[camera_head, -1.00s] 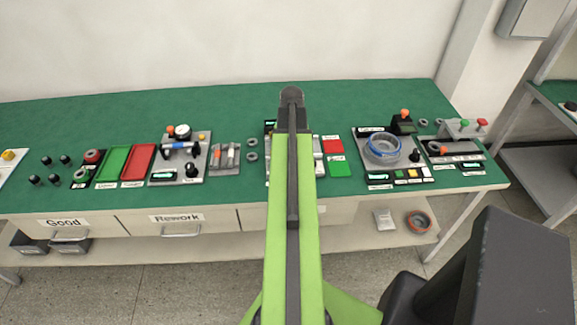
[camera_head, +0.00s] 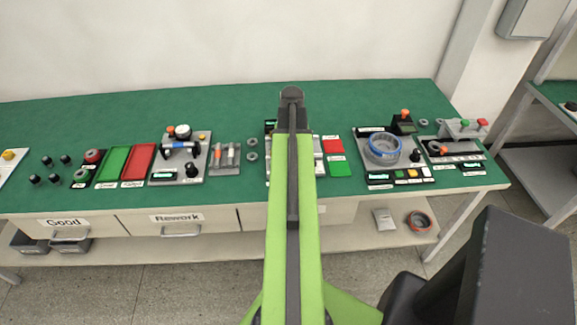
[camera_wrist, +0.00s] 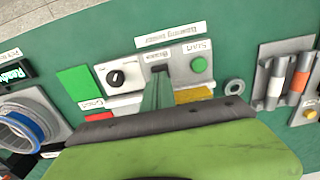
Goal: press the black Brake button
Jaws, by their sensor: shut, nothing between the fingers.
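In the wrist view, a light panel holds a row of controls, seen upside down. The black Brake button (camera_wrist: 160,69) is in the middle, with the label Brake beside it. A green Start button (camera_wrist: 199,64) and a black knob (camera_wrist: 116,78) flank it. My gripper (camera_wrist: 158,79) is shut and empty, its narrow green tip over the panel right at the Brake button's near edge. The tip covers part of the button, and I cannot tell whether they touch. In the head view, my arm hides the gripper and most of the panel.
A fixture with a blue ring (camera_head: 384,147) is farther right. Grey rings (camera_head: 252,143) and a holder with cylinders (camera_head: 226,158) are to the left. The table's back is clear.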

